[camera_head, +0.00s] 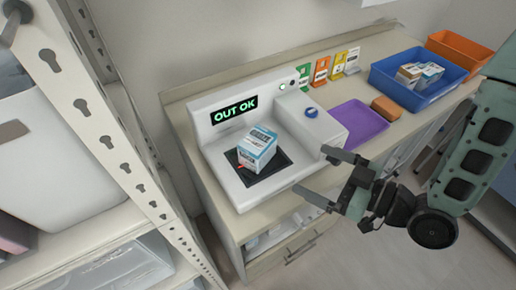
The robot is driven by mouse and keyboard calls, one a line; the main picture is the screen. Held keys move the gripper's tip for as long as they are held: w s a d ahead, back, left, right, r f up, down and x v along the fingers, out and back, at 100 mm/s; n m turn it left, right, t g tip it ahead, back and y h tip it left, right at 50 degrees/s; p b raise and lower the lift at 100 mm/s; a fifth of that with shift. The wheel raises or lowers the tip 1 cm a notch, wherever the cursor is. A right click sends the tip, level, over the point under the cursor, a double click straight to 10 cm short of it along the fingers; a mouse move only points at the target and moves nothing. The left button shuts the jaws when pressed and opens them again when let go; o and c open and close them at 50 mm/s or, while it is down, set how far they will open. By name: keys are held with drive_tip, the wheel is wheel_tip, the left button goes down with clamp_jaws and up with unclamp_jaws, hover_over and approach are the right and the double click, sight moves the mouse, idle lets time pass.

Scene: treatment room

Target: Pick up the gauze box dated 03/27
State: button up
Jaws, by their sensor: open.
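A white box with a blue-grey band and dark print (257,151) sits on the dark pad (276,172) of a white machine. Its print is too small to read, so I cannot tell its date. More small boxes of similar look (420,74) lie in the blue bin at the back right. My gripper (318,173) is open and empty. In the picture it is to the right of and a little below the box on the pad, apart from it, with its fingers pointing left.
The white machine (215,152) shows "OUT OK" in green. To its right are a purple tray (358,122), a brown block (386,108), the blue bin (384,81) and an orange bin (460,48). Coloured cards (321,70) stand behind. A metal shelf post (90,110) rises at left.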

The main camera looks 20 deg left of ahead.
drive_tip(key=p, duration=0.3)
approach(257, 138)
drive_tip(key=a, duration=0.1)
drive_tip(key=a+f, duration=0.1)
drive_tip(key=a, duration=0.1)
drive_tip(key=shift+a, duration=0.2)
drive_tip(key=shift+w+a+f+p, duration=0.25)
drive_tip(key=shift+a+p, duration=0.1)
drive_tip(key=shift+a, duration=0.25)
drive_tip(key=p+x, duration=0.1)
drive_tip(key=x, duration=0.1)
drive_tip(key=p+x, duration=0.2)
drive_tip(key=shift+w+a, duration=0.2)
drive_tip(key=shift+w, duration=0.25)
drive_tip(key=shift+w+a+f, duration=0.1)
drive_tip(key=shift+w+a, duration=0.05)
drive_tip(key=shift+a, duration=0.15)
drive_tip(key=shift+c, duration=0.3)
drive_tip(key=c, duration=1.1)
